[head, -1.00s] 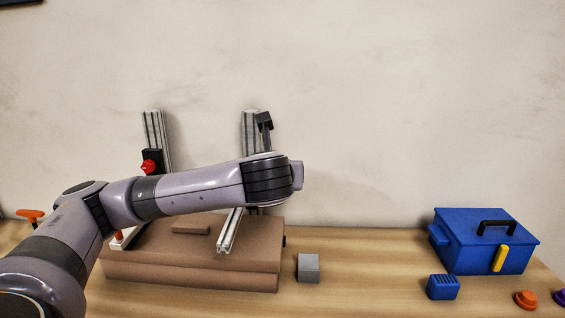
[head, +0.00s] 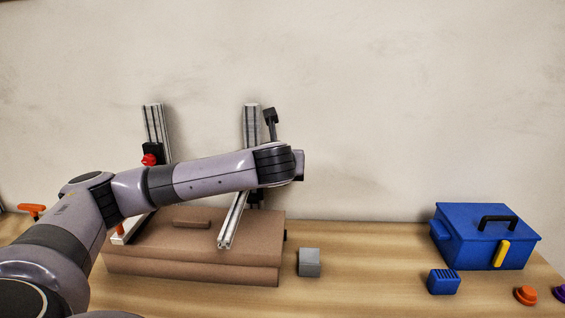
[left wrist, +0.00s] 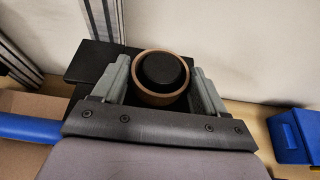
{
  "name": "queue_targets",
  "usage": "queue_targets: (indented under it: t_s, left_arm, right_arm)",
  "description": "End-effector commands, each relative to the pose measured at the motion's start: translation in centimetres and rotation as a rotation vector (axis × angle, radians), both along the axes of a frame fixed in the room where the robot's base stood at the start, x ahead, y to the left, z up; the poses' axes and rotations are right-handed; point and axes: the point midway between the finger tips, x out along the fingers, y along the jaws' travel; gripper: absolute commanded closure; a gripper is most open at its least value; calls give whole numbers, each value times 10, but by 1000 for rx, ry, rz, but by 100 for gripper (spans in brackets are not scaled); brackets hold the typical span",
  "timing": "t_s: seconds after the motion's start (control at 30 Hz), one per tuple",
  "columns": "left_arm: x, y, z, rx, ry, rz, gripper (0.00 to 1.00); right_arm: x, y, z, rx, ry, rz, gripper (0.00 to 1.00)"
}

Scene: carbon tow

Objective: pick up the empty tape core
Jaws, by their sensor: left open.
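The tape core is a brown ring (left wrist: 137,94) in the left wrist view, with a round black hub inside it. My left gripper (left wrist: 160,70) is open, with one grey finger on each side of the ring. I cannot tell whether either finger touches it. In the head view my left arm crosses in front of the metal posts and its wrist hides the core and the gripper's fingers. My right gripper is in neither view.
Two upright metal profiles (head: 155,125) stand behind a brown box-like base (head: 190,272). A grey block (head: 309,262), a small blue block (head: 443,282) and a blue toolbox (head: 480,250) are on the wooden bench, which has clear room between them.

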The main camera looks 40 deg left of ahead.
Motion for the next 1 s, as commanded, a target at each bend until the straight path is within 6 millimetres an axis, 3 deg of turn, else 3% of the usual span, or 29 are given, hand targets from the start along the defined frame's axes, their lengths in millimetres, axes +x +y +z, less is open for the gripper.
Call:
queue_targets:
  t_s: [0.1, 0.23, 0.67, 0.87, 1.0]
  left_arm:
    - [0, 0, 0, 0, 0, -1, 28]
    - [0, -1, 0, 0, 0, -1, 63]
    - [0, -1, 8, -1, -3, -1, 63]
    - [0, -1, 35, -2, -7, -1, 63]
    - [0, -1, 70, -4, -8, -1, 63]
  right_arm:
    - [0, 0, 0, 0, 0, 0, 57]
    - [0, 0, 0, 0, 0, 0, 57]
    - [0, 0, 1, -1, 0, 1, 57]
    - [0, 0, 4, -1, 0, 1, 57]
    - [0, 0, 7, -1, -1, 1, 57]
